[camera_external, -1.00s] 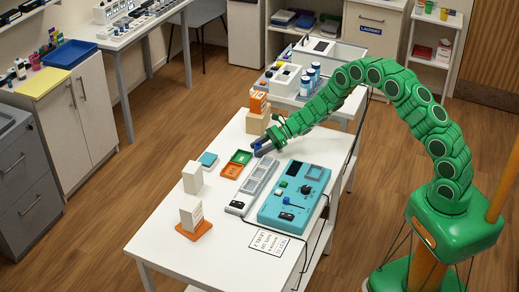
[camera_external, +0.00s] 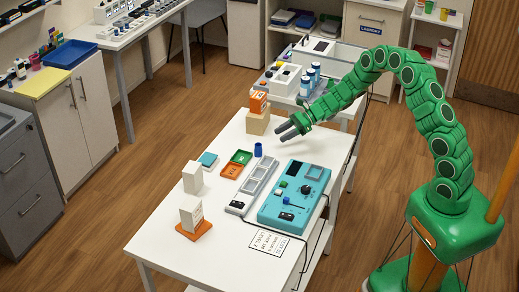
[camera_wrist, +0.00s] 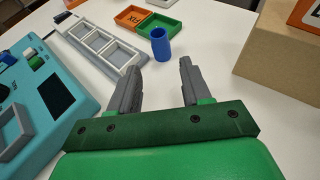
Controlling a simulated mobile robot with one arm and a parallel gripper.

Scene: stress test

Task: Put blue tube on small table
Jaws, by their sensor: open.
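The blue tube (camera_external: 258,150) stands upright on the white table (camera_external: 160,240), beside the green tray and the far end of the grey slotted panel. In the wrist view the blue tube (camera_wrist: 160,44) stands just beyond my fingertips, between their lines and apart from them. My gripper (camera_external: 286,132) is open and empty, to the right of the tube and a little above the table. Its two grey fingers (camera_wrist: 160,72) are spread apart in the wrist view.
A teal control box (camera_external: 295,197) and grey slotted panel (camera_external: 252,184) lie nearby. A green tray (camera_external: 241,157), orange tray (camera_external: 231,171) and stacked boxes (camera_external: 258,124) are close to the tube. Another bench (camera_external: 340,108) with blue-capped bottles stands behind.

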